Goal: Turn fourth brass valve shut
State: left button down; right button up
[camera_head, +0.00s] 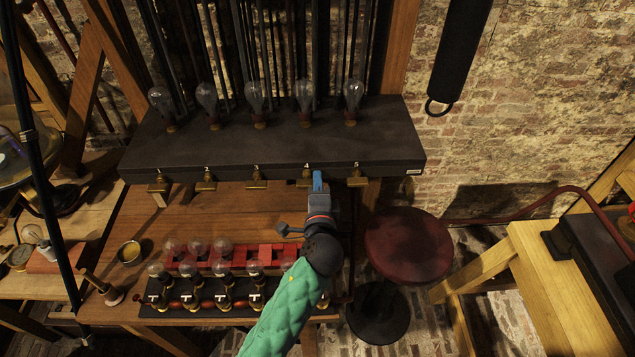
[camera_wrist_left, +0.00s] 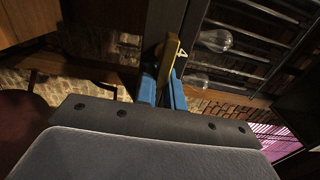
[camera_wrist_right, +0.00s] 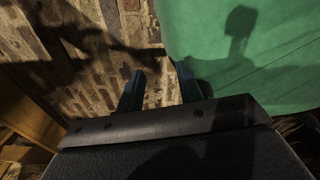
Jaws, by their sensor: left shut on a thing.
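The fourth brass valve (camera_head: 306,182) sits on the front face of a dark shelf (camera_head: 230,155), under the label 4. My left gripper (camera_head: 318,182) reaches up to it from below, its blue fingers at the valve. In the left wrist view the brass handle (camera_wrist_left: 168,60) stands between the blue fingers, and the gripper is shut on it. The gripper partly hides the valve in the head view. My right gripper (camera_wrist_right: 158,88) shows only in its own wrist view, open and empty, with green cloth-like material close by it.
Other brass valves, such as the fifth (camera_head: 357,181) and third (camera_head: 257,182), flank it closely. Glass bulbs (camera_head: 304,92) stand on the shelf above. A red rack of bulbs (camera_head: 280,257) sits on the bench below. A round red stool (camera_head: 408,245) stands to the right.

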pick_arm(q)
jog(key=c, duration=1.5)
grip_release()
pick_arm(e)
jog(key=shift+d, duration=0.1)
